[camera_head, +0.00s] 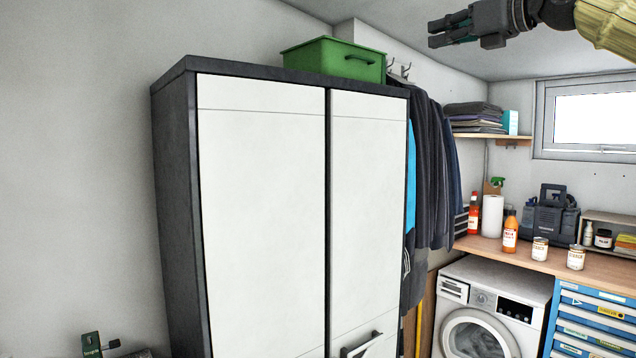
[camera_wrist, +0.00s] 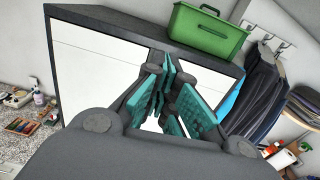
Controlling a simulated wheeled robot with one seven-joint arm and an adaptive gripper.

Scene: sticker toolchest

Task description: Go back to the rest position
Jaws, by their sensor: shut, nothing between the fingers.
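My gripper (camera_head: 436,33) is in the upper right of the head view, raised in the air and pointing left, clear of the furniture. In the wrist view my gripper (camera_wrist: 168,72) shows its teal finger pads close together, with nothing held between them. Its fingertips appear in front of the tall cabinet there, apart from it as the head view shows. The tall cabinet (camera_head: 262,200) has two white doors, both closed, and a dark frame.
A green box (camera_head: 335,60) sits on top of the cabinet. Dark clothes (camera_head: 430,170) hang beside it. A washing machine (camera_head: 490,310), a blue drawer chest (camera_head: 595,320) and a wooden worktop (camera_head: 545,262) with bottles and cans stand at right. A shelf (camera_head: 495,136) holds folded cloths.

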